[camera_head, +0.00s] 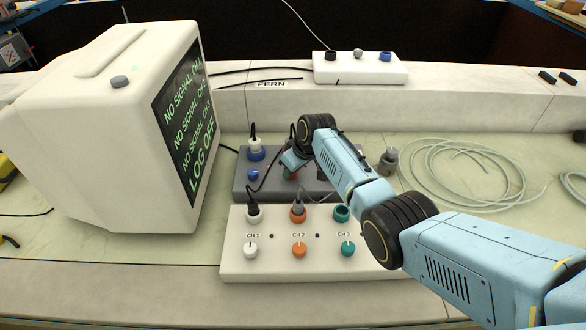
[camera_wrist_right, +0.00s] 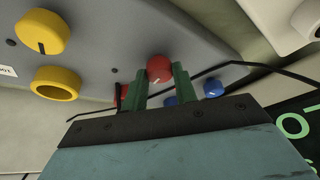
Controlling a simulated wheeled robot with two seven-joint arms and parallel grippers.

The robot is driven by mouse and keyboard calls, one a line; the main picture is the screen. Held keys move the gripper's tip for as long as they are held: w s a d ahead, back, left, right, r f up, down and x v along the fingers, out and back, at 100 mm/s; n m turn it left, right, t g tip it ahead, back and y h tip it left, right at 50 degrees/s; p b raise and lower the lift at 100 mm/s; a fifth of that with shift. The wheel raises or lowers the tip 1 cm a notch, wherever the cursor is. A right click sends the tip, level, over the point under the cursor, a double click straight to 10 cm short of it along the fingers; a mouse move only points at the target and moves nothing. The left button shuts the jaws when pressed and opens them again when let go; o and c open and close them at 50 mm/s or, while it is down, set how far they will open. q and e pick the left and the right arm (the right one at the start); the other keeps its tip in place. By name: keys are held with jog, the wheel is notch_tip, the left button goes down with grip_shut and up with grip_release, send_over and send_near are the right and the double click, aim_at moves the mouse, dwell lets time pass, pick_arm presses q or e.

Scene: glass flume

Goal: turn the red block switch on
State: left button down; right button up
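A grey block (camera_head: 240,186) stands behind the white channel panel. My right gripper (camera_head: 293,160) reaches down over it and hides much of its right part. A little red shows under the gripper in the head view. In the right wrist view a round red knob (camera_wrist_right: 159,69) with a white mark sits on the grey block (camera_wrist_right: 200,55). The two green fingertips of my right gripper (camera_wrist_right: 160,76) stand on either side of this knob, with almost no gap. Whether they press on it I cannot tell. My left gripper is not in view.
The white panel (camera_head: 234,271) with white, orange and teal knobs lies in front. A monitor (camera_head: 60,140) stands at left, its screen reading "NO SIGNAL" lines and "LOG OFF". Cables run to the plugs, and a coiled tube (camera_head: 455,175) lies at right. A yellow knob (camera_wrist_right: 42,32) is near my gripper.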

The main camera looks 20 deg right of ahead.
jog(key=c, duration=0.4)
jog(key=shift+c, duration=0.2)
